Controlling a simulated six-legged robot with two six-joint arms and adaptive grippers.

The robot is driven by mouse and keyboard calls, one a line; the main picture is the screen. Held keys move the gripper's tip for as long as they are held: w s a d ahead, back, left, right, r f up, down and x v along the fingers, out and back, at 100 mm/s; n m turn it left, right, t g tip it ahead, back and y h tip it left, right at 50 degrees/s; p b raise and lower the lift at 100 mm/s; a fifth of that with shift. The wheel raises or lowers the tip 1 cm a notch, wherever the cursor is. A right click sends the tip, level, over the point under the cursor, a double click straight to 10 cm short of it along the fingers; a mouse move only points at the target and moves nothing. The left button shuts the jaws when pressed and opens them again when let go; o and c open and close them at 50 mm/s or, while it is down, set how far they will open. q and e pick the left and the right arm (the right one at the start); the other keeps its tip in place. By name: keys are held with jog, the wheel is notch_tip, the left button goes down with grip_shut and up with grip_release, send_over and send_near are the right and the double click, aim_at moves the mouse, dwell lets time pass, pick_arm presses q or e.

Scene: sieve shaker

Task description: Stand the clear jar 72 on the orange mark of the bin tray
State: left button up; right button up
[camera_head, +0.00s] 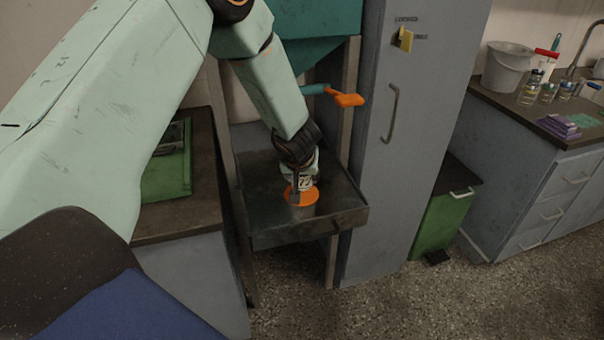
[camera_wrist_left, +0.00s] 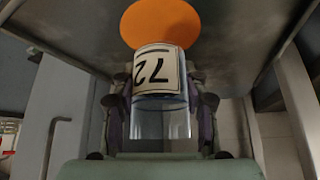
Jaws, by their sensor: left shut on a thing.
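The clear jar 72 (camera_head: 306,182), with a white label reading 72, is held in my left gripper (camera_head: 303,175). In the left wrist view the jar (camera_wrist_left: 158,75) sits between the two fingers, its label upside down in the picture. The orange mark (camera_head: 304,198) is a round disc on the dark bin tray (camera_head: 262,222). The jar's lower end overlaps the mark in both views, and the mark (camera_wrist_left: 160,20) spreads beyond the jar's base in the left wrist view. I cannot tell whether the jar touches it. My right gripper is not in view.
An orange-ended handle (camera_head: 345,98) juts out above the tray. A grey cabinet (camera_head: 408,120) stands to its right, with a green bin (camera_head: 440,215) beyond. A green tray (camera_head: 168,170) lies on the left counter. The far right counter holds a bucket (camera_head: 508,68) and several jars.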

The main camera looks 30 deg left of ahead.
pick_arm(q)
jog(key=shift+a+f+b, duration=0.1)
jog(key=shift+f+b, duration=0.4)
jog(key=shift+f, duration=0.35)
dwell(1.0)
jog(key=shift+f, duration=0.6)
dwell(0.8)
jog(key=o, duration=1.4)
jog(key=shift+o, duration=0.2)
jog(key=shift+r, duration=0.1)
jog(key=v, duration=1.2)
